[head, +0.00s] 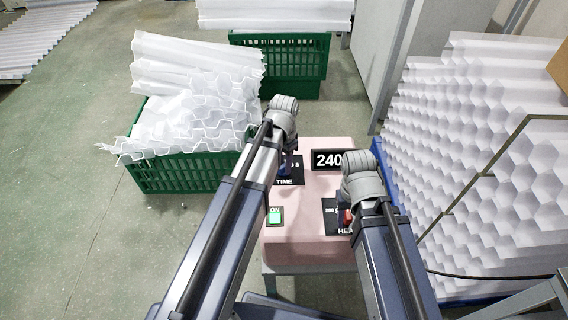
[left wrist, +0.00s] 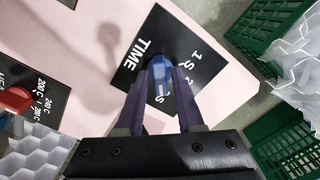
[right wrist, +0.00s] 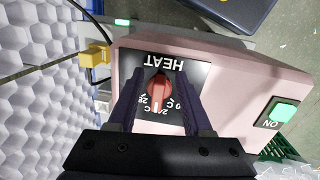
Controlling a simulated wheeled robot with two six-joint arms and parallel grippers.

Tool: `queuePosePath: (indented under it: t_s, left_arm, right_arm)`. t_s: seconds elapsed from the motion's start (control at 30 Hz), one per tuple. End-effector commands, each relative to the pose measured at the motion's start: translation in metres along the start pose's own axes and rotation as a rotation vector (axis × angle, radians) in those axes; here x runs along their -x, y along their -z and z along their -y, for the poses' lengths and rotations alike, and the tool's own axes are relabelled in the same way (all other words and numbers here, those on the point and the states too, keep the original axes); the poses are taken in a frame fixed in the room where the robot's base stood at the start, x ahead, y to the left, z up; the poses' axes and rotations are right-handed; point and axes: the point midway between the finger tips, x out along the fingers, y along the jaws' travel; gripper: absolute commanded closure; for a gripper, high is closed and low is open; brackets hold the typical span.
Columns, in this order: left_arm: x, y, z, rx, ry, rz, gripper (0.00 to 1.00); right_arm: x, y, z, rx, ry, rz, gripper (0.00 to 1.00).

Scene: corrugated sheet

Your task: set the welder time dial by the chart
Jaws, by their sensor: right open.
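The pink welder box (head: 310,245) stands on a grey stand. Its black TIME plate (left wrist: 135,60) has a blue time dial (left wrist: 160,70), with 1 s and 2 s marks partly readable. The display (head: 328,160) reads 240. The red heat dial (right wrist: 158,88) sits on the HEAT plate, its white mark toward the temperature figures. My right gripper (right wrist: 160,92) is open, its fingers on both sides of the red dial. I cannot make out a chart in any view.
A green lit ON button (head: 276,216) is on the box's near left. Green crates (head: 190,172) with white corrugated sheets stand left and behind. A tall honeycomb stack (head: 470,130) stands close on the right. Open floor (head: 60,190) lies at the left.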

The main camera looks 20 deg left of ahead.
Motion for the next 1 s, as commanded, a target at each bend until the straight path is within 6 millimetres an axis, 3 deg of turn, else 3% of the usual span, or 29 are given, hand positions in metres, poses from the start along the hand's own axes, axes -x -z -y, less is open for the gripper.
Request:
queuePosePath:
  t_s: [0.03, 0.3, 0.77, 1.0]
  left_arm:
    - [0.0000, 0.0000, 0.0000, 0.000, 0.000, 0.000, 0.70]
    - [-0.0001, 0.0000, 0.0000, 0.000, 0.000, 0.000, 1.00]
    - [-0.0001, -0.0001, -0.0001, 0.006, 0.000, 0.000, 1.00]
    - [-0.0001, -0.0001, -0.0002, 0.093, 0.000, 0.000, 1.00]
  right_arm:
    - [0.0000, 0.0000, 0.0000, 0.000, 0.000, 0.000, 0.50]
    - [-0.0001, 0.0000, 0.0000, 0.000, 0.000, 0.000, 0.50]
    - [-0.0001, 0.0000, 0.0000, 0.000, 0.000, 0.000, 0.50]
    - [-0.0001, 0.0000, 0.0000, 0.000, 0.000, 0.000, 0.50]
